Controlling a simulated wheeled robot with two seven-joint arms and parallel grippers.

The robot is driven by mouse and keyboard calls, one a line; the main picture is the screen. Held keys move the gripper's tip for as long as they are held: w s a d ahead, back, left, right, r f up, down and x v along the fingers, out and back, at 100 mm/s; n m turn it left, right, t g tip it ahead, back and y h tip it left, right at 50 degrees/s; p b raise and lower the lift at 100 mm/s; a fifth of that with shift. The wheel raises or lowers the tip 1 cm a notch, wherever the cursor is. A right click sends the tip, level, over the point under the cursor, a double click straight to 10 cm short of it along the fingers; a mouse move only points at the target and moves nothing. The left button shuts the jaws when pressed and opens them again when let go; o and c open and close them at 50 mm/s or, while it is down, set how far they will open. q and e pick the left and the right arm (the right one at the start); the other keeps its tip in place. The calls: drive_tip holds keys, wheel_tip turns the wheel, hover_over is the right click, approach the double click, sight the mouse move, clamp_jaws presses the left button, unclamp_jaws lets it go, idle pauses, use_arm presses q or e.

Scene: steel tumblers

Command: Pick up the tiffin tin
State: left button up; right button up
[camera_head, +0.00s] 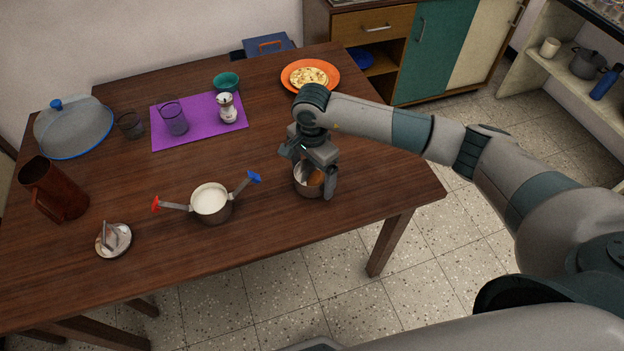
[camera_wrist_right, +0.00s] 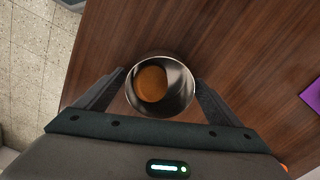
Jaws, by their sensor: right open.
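The tiffin tin, a small round steel vessel (camera_head: 308,190) with orange-brown contents, stands upright on the table near its front right edge. My right gripper (camera_head: 312,174) is directly over it, pointing down, with one finger on each side. In the right wrist view the open tin (camera_wrist_right: 179,90) lies between the two spread fingers of the right gripper (camera_wrist_right: 158,97). I cannot tell whether the fingers touch its wall. My left gripper is not in view.
On the wooden table (camera_head: 270,225), a white-filled pan (camera_head: 211,200) with red- and blue-tipped handles stands left of the tin. Behind are an orange plate of flatbread (camera_head: 296,66) and a purple mat (camera_head: 198,130).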

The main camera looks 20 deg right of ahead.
drive_tip(key=c, duration=1.2)
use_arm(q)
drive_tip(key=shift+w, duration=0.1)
use_arm(e)
drive_tip(key=shift+r, duration=0.1)
drive_tip(key=shift+r+b, duration=0.35)
drive_tip(key=shift+r, duration=0.3)
drive_tip(key=r, duration=0.1)
drive_tip(key=r+b, duration=0.1)
drive_tip(key=shift+s+d+r, duration=0.2)
drive_tip(key=shift+r, duration=0.2)
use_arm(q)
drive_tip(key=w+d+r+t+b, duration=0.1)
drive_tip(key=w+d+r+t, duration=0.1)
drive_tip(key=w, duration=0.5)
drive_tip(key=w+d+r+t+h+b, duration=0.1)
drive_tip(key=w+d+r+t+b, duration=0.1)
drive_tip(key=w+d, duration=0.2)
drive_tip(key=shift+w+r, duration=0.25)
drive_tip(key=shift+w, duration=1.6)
use_arm(e)
drive_tip(key=shift+s+d+r, duration=1.15)
drive_tip(key=shift+s, duration=0.3)
drive_tip(key=shift+s+d+r, duration=1.1)
drive_tip(key=shift+s, duration=0.4)
drive_tip(key=shift+s+d+r, duration=1.15)
drive_tip(key=shift+s, duration=0.3)
